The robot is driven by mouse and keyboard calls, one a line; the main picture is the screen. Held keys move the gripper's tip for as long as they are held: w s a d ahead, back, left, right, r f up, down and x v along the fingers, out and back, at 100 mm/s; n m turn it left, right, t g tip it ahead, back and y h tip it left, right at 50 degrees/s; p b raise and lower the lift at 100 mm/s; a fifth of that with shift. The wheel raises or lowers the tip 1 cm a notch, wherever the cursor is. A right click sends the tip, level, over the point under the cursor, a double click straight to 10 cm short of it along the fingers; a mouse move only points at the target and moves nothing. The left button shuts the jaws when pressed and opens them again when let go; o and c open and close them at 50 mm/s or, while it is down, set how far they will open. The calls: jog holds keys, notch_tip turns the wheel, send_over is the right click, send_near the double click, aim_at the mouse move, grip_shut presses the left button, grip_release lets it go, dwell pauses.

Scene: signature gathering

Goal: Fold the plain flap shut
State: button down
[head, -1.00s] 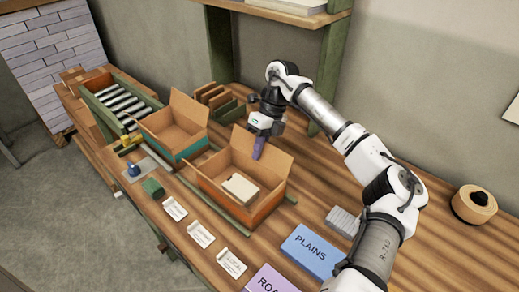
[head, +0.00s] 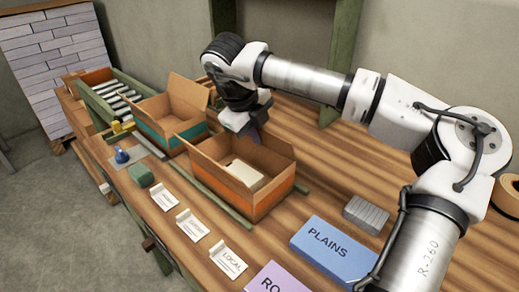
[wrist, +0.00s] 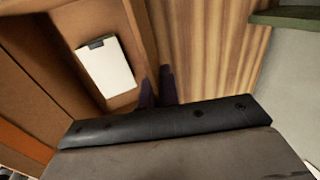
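The orange-striped cardboard box (head: 222,189) stands open on the bench, with a cream booklet (head: 243,172) lying inside. Its flap (head: 266,154) stands up along the far side; I see no lettering on it. My gripper (head: 254,134) points down just behind that flap, its fingertips partly hidden by the box in the head view. In the wrist view the two dark fingers (wrist: 157,88) are close together beside the box's wall, with nothing seen between them. The booklet shows there too (wrist: 107,65). I cannot tell whether the fingers touch the flap.
A teal-striped box (head: 172,128) with a raised flap stands to the left, close to my arm. Paper slips (head: 191,224), a blue PLAINS block (head: 332,250), a purple block (head: 275,279) and a grey stack (head: 366,214) lie in front. A green post (head: 342,60) rises behind.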

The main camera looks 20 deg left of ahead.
jog(key=t+b, duration=0.2)
jog(key=b, duration=0.1)
jog(key=s+t+h+b, duration=0.1)
jog(key=b, duration=0.2)
jog(key=shift+a+f+t+b, duration=0.2)
jog(key=shift+f+t+b, duration=0.15)
jog(key=shift+f+t, duration=0.05)
jog(key=c, duration=1.6)
grip_release()
jog(key=shift+c, duration=0.2)
jog(key=shift+s+r, duration=0.1)
